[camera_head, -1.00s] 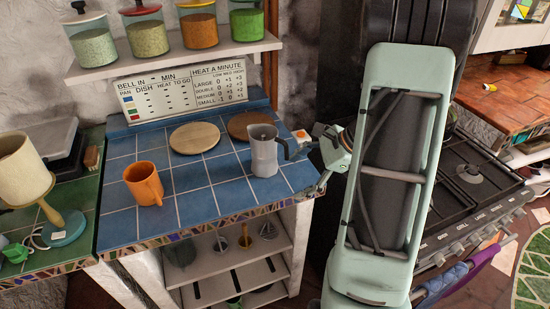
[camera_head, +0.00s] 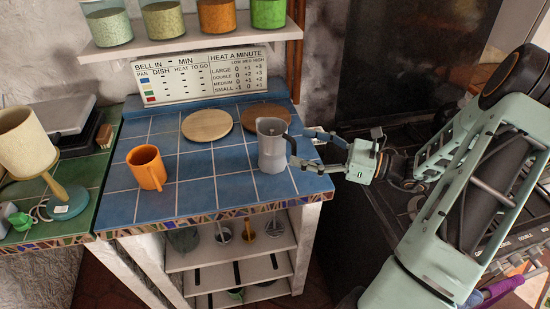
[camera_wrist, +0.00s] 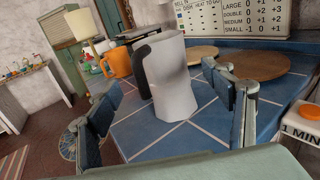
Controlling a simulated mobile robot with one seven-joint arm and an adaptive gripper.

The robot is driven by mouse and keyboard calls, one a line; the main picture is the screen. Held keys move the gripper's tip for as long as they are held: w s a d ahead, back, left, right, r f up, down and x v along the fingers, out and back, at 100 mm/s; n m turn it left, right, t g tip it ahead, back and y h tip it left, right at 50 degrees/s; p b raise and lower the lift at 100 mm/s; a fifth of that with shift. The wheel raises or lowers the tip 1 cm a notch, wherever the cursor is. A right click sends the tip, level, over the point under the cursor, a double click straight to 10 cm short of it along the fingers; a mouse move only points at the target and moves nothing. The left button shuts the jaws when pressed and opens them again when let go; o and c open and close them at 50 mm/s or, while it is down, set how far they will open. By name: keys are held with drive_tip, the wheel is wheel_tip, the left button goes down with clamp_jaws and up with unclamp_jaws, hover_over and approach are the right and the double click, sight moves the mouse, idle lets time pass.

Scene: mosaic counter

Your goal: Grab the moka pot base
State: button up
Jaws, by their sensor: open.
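The moka pot base (camera_head: 271,146) is a grey metal pot with a dark handle. It stands upright on the blue tiled counter (camera_head: 215,192), near its right side. My gripper (camera_head: 303,149) is open and empty, just right of the pot, with its fingers pointing left toward it. In the wrist view the pot (camera_wrist: 172,82) stands ahead, between the directions of the two spread fingers. I see no clear contact, and the exact gap is hard to tell. The dark handle shows at the pot's left in the wrist view.
An orange mug (camera_head: 146,167) stands left of the pot. Two round wooden boards (camera_head: 206,124) lie behind it. A sign (camera_head: 200,74) and a jar shelf (camera_head: 190,43) are at the back. The stove lies right of the counter.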

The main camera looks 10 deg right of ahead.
sight(285, 142)
drive_tip(key=x, duration=0.6)
drive_tip(key=p+x, duration=0.1)
drive_tip(key=x, duration=0.2)
drive_tip(key=shift+w+r, duration=0.25)
drive_tip(key=shift+w, duration=0.05)
drive_tip(key=shift+d, duration=0.1)
drive_tip(key=c, duration=2)
